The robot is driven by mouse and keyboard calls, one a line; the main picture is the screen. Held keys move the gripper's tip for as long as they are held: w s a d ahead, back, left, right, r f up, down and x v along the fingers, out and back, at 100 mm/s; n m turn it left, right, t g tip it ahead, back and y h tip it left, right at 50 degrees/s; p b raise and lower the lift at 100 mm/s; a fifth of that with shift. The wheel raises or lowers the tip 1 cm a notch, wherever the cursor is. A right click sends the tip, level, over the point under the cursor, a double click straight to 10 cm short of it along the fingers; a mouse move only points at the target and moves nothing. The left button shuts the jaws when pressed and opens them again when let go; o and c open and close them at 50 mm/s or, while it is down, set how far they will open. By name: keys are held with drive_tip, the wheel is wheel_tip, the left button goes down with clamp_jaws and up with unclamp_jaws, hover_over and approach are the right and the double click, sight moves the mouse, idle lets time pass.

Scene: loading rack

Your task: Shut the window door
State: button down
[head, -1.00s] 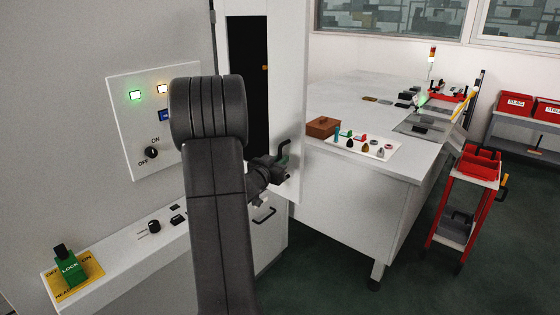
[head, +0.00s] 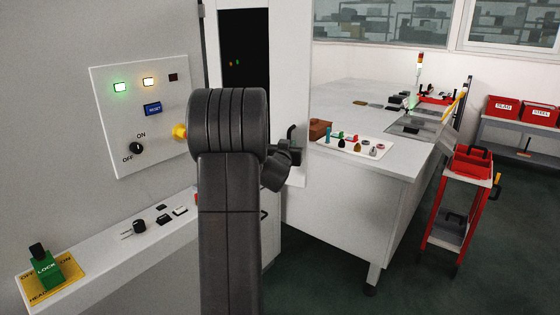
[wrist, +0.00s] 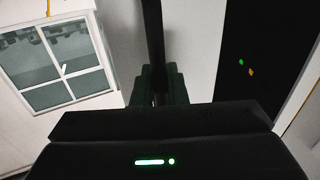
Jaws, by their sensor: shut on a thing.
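The window door (head: 290,65) is a white upright panel in the head view. It stands open beside a tall dark opening (head: 243,70) in the grey machine wall. The dark bar handle (wrist: 153,40) on the door runs between my fingers in the wrist view. My gripper (wrist: 158,92) is shut on this handle. In the head view my gripper (head: 290,152) is at the lower part of the door, partly hidden by my own arm.
A control panel (head: 118,140) with lit buttons and a yellow-based knob is left of my arm. A ledge (head: 100,270) with a green lock switch (head: 47,270) lies below. A white bench (head: 350,180) and red cart (head: 460,200) stand right. Green floor between them is clear.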

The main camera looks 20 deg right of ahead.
sight(299, 136)
drive_tip(key=x, duration=0.2)
drive_tip(key=d+x, duration=0.1)
drive_tip(key=x, duration=0.5)
drive_tip(key=shift+s+d+r+p, duration=0.15)
drive_tip(key=shift+s+d+p, duration=0.15)
drive_tip(key=shift+d+p, duration=0.05)
drive_tip(key=shift+x, duration=0.9)
drive_tip(key=c, duration=1.5)
unclamp_jaws()
drive_tip(key=shift+s, duration=0.1)
drive_tip(key=b+v, duration=0.3)
drive_tip(key=v, duration=1)
drive_tip(key=shift+s, duration=0.4)
